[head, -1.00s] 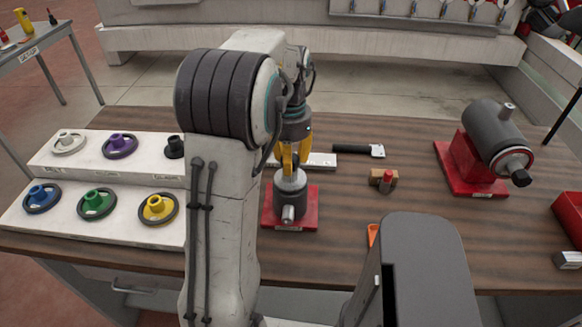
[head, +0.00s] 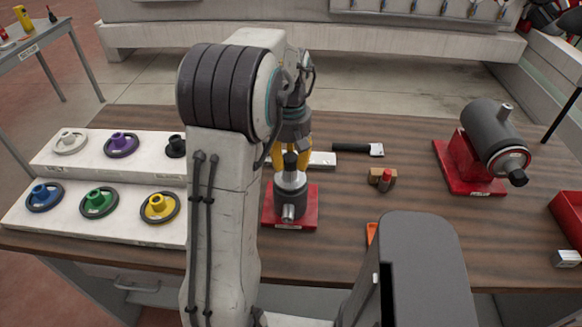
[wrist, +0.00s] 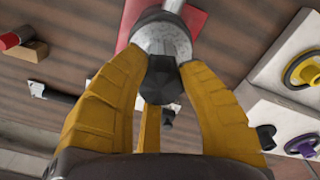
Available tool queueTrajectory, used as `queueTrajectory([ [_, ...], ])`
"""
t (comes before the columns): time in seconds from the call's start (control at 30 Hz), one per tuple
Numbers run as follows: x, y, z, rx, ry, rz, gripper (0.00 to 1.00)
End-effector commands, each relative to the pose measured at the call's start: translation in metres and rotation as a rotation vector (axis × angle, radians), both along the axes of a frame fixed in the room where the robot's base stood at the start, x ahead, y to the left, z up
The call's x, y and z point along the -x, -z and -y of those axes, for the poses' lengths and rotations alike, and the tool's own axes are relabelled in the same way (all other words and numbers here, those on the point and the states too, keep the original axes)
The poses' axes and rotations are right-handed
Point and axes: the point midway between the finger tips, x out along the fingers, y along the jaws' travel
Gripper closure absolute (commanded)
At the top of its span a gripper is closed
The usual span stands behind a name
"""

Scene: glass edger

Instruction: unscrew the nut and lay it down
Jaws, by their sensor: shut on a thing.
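A dark faceted nut (head: 290,161) is at the top of a grey upright fixture (head: 290,196) on a red base plate (head: 308,207). In the wrist view the nut (wrist: 160,80) lies between the yellow fingers, in front of the fixture's pale round top (wrist: 162,38). My gripper (head: 291,150) points down over the fixture, shut on the nut. It also shows in the wrist view (wrist: 160,70). I cannot tell whether there is a gap between nut and fixture.
A white stepped rack (head: 110,222) with several coloured handwheels stands left. Behind the fixture lies a black-handled tool (head: 358,149); right of it is a small wooden block with a red piece (head: 383,180). A grey motor on a red stand (head: 490,145) stands right.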

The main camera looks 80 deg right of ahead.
Motion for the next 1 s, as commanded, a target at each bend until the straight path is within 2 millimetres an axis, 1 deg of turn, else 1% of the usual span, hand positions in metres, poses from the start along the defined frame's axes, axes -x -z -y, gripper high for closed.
queueTrajectory([
  [0.3,-0.0001,0.0015,-0.0015,-0.007,-0.374,0.002,1.0],
  [0.43,-0.0001,0.0017,-0.0015,-0.008,-0.491,0.002,1.0],
  [0.6,-0.0001,0.0019,-0.0015,-0.008,-0.567,0.002,1.0],
  [0.87,-0.0001,0.0021,-0.0016,-0.008,-0.576,0.002,1.0],
  [0.9,-0.0001,0.0021,-0.0016,-0.008,-0.575,0.002,0.62],
  [1.0,-0.0001,0.0018,-0.0014,-0.006,-0.575,0.002,0.53],
])
